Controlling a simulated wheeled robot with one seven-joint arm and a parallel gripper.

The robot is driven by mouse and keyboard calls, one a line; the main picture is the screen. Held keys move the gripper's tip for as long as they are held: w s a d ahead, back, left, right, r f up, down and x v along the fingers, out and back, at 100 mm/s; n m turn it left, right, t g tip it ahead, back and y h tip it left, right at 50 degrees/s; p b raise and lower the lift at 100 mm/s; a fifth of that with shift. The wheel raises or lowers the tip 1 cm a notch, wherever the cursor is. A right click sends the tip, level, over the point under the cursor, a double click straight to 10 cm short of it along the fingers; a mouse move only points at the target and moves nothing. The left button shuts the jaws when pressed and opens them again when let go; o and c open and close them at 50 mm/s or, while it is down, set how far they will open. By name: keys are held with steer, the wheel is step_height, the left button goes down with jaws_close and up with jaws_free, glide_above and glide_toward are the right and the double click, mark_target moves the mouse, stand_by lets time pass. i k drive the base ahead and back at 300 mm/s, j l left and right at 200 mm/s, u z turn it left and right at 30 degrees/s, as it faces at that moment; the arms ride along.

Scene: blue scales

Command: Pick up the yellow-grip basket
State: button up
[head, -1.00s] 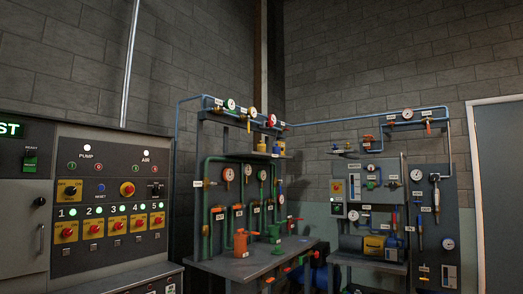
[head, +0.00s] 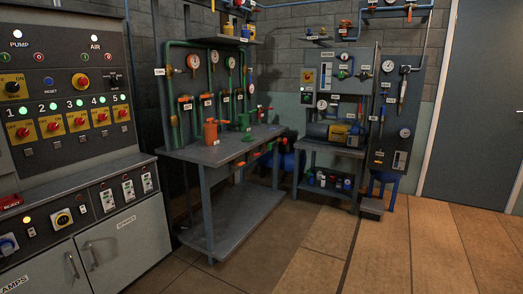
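I cannot make out a yellow-grip basket in the head view. Small blue, green and white items (head: 330,181) sit on the low shelf of the far right bench, but they are too small to tell whether a basket holds them. My gripper is not in view.
A grey workbench (head: 215,152) with pipes, gauges and an orange device (head: 210,132) stands at centre. A second bench (head: 335,146) with a yellow-and-blue machine (head: 333,133) stands behind right. A control cabinet (head: 60,180) fills the left. Tan floor (head: 430,245) is clear toward the grey door (head: 487,100).

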mark_target(228, 31)
steer(key=i, duration=1.85)
steer(key=i+u, duration=0.2)
steer(key=i, duration=0.25)
steer(key=i+u, duration=0.15)
steer(key=i, duration=0.3)
steer(key=i+l+u, duration=0.2)
steer(key=i, duration=0.25)
steer(key=i+l+u, duration=0.15)
steer(key=i, duration=0.25)
